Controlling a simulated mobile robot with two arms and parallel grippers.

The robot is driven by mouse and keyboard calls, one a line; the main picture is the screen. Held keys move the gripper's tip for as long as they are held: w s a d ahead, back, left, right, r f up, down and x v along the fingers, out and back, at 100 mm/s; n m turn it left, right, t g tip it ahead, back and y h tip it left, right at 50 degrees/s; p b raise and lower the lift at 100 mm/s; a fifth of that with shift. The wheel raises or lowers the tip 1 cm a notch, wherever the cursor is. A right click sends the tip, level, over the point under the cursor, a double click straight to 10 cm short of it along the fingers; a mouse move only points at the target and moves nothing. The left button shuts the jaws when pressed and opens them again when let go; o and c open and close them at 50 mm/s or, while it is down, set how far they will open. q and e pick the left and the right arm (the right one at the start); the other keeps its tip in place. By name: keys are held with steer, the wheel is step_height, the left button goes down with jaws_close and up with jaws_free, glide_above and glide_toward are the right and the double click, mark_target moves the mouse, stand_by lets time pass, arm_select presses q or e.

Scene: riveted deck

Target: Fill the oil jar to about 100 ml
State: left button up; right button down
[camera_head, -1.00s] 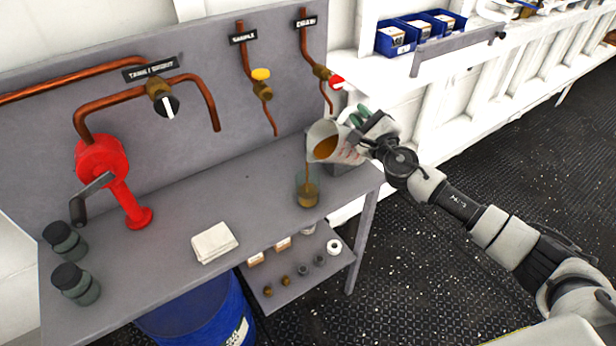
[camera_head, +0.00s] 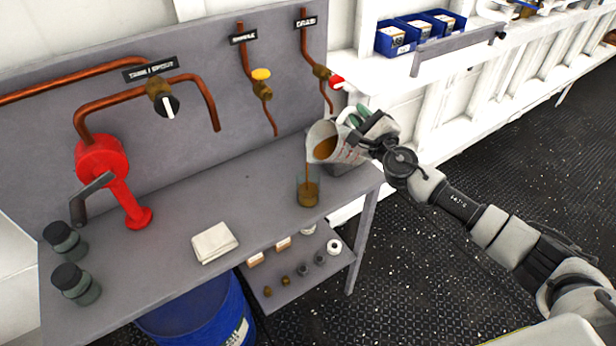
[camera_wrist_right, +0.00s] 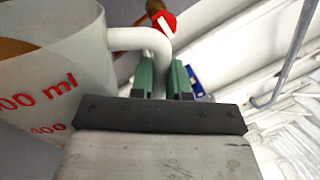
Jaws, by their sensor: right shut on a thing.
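My right gripper (camera_head: 358,121) is shut on the handle of a clear measuring jug (camera_head: 345,153) with red markings. In the right wrist view the green fingertips (camera_wrist_right: 166,80) grip the white handle (camera_wrist_right: 140,38) of the jug (camera_wrist_right: 60,75). The jug is tilted to the left with brown oil in it. A thin brown stream runs from its lip into the open glass oil jar (camera_head: 307,189) on the bench below. The jar stands upright and holds brown oil; I cannot read its level. My left gripper is not in view.
The grey bench (camera_head: 150,285) also holds a red hand pump (camera_head: 115,180), a folded white cloth (camera_head: 214,242) and two dark-capped jars (camera_head: 76,283). Copper pipes with valves run along the back panel. A lower shelf (camera_head: 325,275) holds small parts beside a blue drum (camera_head: 205,315).

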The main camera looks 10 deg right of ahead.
stand_by(0.3)
steer(key=m, duration=0.1)
steer(key=d+f+m, duration=0.1)
steer(key=d+m, duration=0.1)
steer(key=shift+w+d+f+m+h, duration=0.1)
steer(key=shift+w+f+m+h, duration=0.05)
steer(key=shift+w+m+h, duration=0.2)
steer(key=w+d+f+m+g+b, duration=0.1)
steer(key=w+d+f+m+b, duration=0.1)
steer(key=d+f+m, duration=0.3)
steer(key=shift+d+m+g+h, duration=0.3)
steer(key=shift+d+m+h, duration=0.2)
steer(key=shift+m, duration=0.95)
steer(key=shift+r, duration=0.15)
step_height(320, 180, up, 5)
steer(key=p, duration=0.5)
